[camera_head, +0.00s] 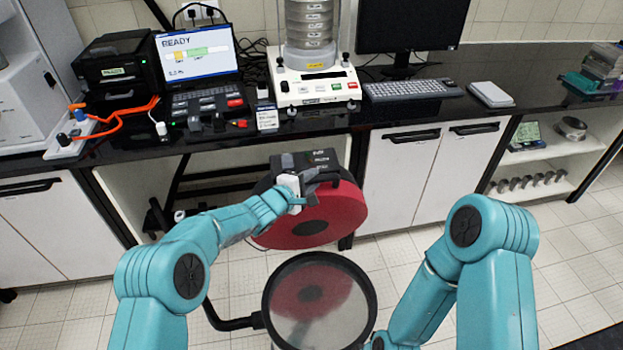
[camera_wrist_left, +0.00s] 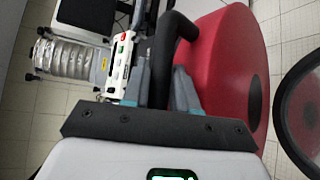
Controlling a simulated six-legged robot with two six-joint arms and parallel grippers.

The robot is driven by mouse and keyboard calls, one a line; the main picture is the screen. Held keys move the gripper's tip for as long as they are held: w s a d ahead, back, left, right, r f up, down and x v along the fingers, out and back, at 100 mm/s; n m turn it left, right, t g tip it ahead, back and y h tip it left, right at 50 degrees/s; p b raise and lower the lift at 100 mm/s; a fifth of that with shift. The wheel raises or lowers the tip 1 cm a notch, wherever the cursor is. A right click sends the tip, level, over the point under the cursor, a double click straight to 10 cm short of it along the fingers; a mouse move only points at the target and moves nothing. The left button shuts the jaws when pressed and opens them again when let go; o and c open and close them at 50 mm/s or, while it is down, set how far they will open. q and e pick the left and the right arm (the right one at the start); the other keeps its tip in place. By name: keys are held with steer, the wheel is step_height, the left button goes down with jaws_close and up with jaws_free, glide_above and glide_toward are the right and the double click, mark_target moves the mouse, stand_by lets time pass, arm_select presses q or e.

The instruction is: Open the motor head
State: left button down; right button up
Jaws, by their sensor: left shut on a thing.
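The motor head (camera_head: 345,210) is a black housing with a large red round face, in front of the bench at the middle of the head view. The red face is turned toward me and tilted. My left gripper (camera_head: 298,190) is at its top and shut on a black bar-like handle. In the left wrist view, the handle (camera_wrist_left: 175,28) runs between the fingers of my left gripper (camera_wrist_left: 160,85), with the red body (camera_wrist_left: 225,70) just to the right. My right arm shows, but its gripper is out of view.
A round dark-rimmed clear disc (camera_head: 318,338) on a black arm stands below, close to the motor head. The black bench behind holds a laptop (camera_head: 195,52), a sieve shaker (camera_head: 315,88), a keyboard (camera_head: 412,90) and a monitor. Tiled floor is clear at right.

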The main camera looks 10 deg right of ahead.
arm_select(q)
steer(key=c, duration=1.1)
jaws_free()
steer(key=shift+o, duration=0.6)
steer(key=shift+s, duration=0.1)
steer(key=shift+a, duration=0.1)
steer(key=shift+s+a+r, duration=0.1)
steer(key=shift+s+a, duration=0.05)
steer(key=shift+a, duration=0.05)
steer(key=b+v, duration=0.3)
steer(key=v, duration=1.2)
steer(key=shift+s+r+b, duration=0.25)
steer(key=shift+s+b, duration=0.05)
steer(key=shift+a, duration=0.15)
